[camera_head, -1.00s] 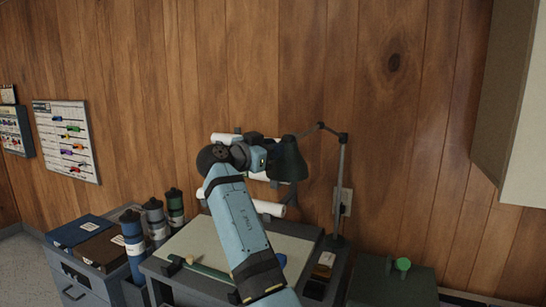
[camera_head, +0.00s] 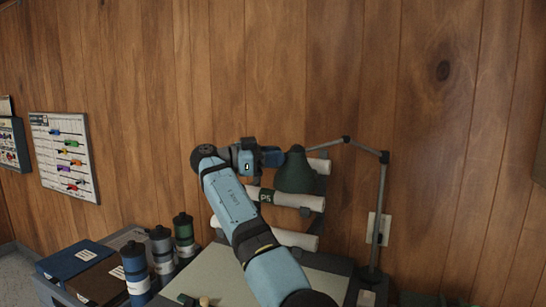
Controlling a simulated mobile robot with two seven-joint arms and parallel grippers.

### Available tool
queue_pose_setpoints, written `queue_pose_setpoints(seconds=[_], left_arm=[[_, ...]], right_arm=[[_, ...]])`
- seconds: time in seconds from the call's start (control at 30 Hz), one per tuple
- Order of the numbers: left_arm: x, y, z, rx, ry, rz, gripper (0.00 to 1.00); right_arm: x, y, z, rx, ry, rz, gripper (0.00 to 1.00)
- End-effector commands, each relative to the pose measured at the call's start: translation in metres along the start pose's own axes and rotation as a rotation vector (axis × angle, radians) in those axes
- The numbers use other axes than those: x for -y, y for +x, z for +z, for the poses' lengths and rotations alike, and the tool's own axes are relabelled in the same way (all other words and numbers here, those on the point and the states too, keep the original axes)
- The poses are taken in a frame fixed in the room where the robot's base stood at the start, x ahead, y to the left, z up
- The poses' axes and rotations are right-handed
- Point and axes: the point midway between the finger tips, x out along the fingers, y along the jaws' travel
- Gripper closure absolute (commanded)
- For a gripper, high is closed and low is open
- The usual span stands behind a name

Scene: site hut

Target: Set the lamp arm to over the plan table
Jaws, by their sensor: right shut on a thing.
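The desk lamp has a dark green shade (camera_head: 295,175) hanging from a thin jointed lamp arm (camera_head: 365,148). The arm runs left from the top of an upright post (camera_head: 377,215) at the table's back right. My right gripper (camera_head: 271,157) is shut on the shade's upper left side; its fingertips are partly hidden. The shade is left of the post, in front of the wall rack and above the back part of the plan table (camera_head: 215,280). My right arm covers much of the pale table top. My left gripper is not in view.
Rolled white plans (camera_head: 296,239) sit in a wall rack behind the shade. Several dark tubes (camera_head: 160,250) stand left of the table, beside blue and brown binders (camera_head: 76,260). A chart board (camera_head: 65,155) hangs on the wooden wall.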

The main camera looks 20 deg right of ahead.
Motion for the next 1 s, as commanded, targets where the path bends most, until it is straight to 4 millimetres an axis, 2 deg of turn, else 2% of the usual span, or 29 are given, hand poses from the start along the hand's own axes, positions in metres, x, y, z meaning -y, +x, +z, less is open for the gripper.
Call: queue_pose_setpoints(seconds=[0.4, 0.43, 0.5, 0.53, 1.0], left_arm=[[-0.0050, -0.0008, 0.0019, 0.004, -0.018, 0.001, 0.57], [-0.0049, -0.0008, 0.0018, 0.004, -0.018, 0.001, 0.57], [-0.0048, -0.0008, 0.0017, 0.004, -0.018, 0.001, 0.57], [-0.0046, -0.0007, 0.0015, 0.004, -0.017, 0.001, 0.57], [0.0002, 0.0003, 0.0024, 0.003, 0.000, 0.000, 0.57]], right_arm=[[0.0018, 0.0023, -0.0047, -0.005, 0.005, 0.002, 1.00], [0.0019, 0.0024, -0.0049, -0.006, 0.006, 0.002, 0.76], [0.0018, 0.0024, -0.0050, -0.006, 0.006, 0.002, 0.60], [0.0017, 0.0023, -0.0047, -0.005, 0.005, 0.003, 0.56], [0.0009, 0.0047, -0.0019, -0.003, 0.003, 0.005, 0.56]])
